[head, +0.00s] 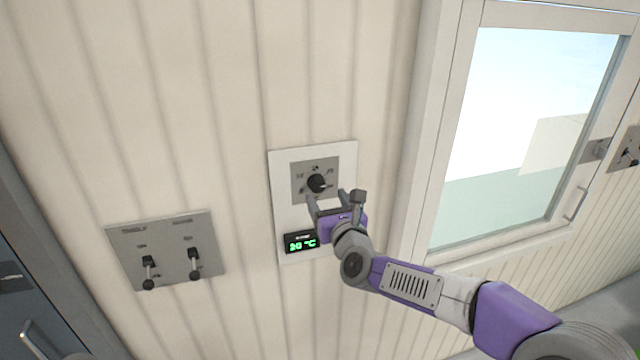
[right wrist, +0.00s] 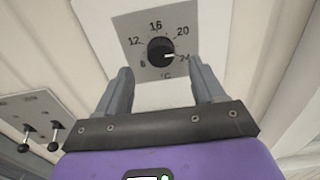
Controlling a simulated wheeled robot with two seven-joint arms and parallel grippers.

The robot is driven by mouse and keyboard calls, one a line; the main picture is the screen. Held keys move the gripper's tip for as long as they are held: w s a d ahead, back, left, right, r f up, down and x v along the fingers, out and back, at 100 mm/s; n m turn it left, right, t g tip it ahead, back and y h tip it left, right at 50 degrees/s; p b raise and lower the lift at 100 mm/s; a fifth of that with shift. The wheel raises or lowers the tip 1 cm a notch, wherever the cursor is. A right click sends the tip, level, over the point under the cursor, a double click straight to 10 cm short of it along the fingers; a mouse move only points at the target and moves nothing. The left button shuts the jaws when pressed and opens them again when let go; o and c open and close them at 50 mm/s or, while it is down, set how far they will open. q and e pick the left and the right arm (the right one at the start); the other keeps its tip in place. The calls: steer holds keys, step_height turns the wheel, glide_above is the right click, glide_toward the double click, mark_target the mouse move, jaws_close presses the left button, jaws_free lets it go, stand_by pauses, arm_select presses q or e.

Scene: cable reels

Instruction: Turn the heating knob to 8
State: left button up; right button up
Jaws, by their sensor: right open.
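The heating knob (head: 317,183) is a round black dial on a grey plate, fixed to a white wall panel (head: 283,180). In the right wrist view the knob (right wrist: 160,52) has marks from 8 at lower left, over 16 at the top, to 24 at right. Its white pointer is turned to the right, close to 24. My right gripper (head: 336,197) is open and empty. Its two fingers point at the plate, just below the knob and apart from it in the picture. My left gripper is out of view.
A display (head: 301,242) with green digits in °C sits low on the panel. A grey plate with two toggle switches (head: 168,252) is at left. A window (head: 530,130) with a handle is at right.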

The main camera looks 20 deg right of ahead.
mark_target(318, 185)
steer(key=shift+w+a+f+p, duration=0.1)
steer(key=shift+w+p, duration=0.45)
steer(key=shift+w, duration=1)
steer(key=shift+w+a+p, duration=0.1)
steer(key=shift+w+p, duration=0.4)
steer(key=shift+w, duration=1)
steer(key=shift+c, duration=0.3)
steer(key=c, duration=1)
